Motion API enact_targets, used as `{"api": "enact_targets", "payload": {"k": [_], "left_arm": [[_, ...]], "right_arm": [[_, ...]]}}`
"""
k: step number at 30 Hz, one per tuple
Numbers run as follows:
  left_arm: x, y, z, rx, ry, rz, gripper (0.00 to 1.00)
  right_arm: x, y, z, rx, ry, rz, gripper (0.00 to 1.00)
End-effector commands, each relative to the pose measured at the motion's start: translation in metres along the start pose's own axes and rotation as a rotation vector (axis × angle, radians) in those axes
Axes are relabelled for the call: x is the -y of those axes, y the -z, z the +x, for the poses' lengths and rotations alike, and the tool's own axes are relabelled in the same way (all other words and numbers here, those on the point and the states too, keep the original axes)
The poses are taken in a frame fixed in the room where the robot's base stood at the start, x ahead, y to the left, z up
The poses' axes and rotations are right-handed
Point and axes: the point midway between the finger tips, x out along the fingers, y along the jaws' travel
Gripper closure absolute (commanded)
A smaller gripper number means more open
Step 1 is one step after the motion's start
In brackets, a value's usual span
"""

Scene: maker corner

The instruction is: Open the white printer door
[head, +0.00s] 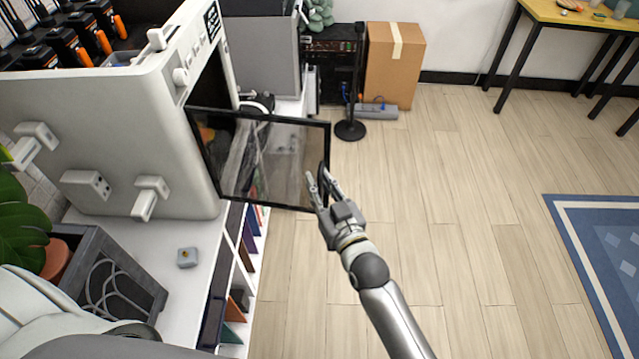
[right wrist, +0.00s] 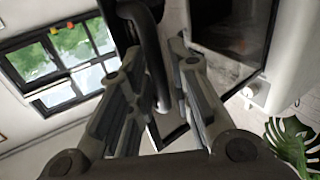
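The white printer (head: 120,125) stands on a white cabinet at the left in the head view. Its door (head: 268,160), a clear pane in a black frame, is swung out from the printer's front and stands well open over the floor. My right gripper (head: 318,184) is at the door's outer edge, by the dark curved handle (head: 324,172). In the right wrist view, the handle (right wrist: 151,55) runs between the two fingers of the right gripper (right wrist: 157,52). The fingers are apart, with gaps visible beside the handle; any contact is unclear. My left gripper is not in view.
A grey crate (head: 135,285) and a plant (head: 20,220) are near the printer. A cardboard box (head: 394,62) and a black stand (head: 350,130) are on the floor behind the door. The wooden floor to the right is clear, up to a blue rug (head: 610,255).

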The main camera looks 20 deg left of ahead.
Motion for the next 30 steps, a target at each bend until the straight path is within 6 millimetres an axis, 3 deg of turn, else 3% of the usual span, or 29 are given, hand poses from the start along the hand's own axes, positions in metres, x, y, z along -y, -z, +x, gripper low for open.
{"api": "enact_targets", "payload": {"k": [11, 24, 30], "left_arm": [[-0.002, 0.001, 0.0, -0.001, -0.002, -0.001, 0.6], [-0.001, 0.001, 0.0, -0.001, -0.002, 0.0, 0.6], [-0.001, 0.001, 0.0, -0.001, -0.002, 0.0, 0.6]], "right_arm": [[0.001, -0.001, -0.01, 0.001, 0.001, 0.006, 0.8], [0.0, -0.001, -0.095, 0.003, 0.001, 0.003, 0.8], [0.0, 0.0, -0.117, 0.0, 0.0, 0.002, 0.8]]}}
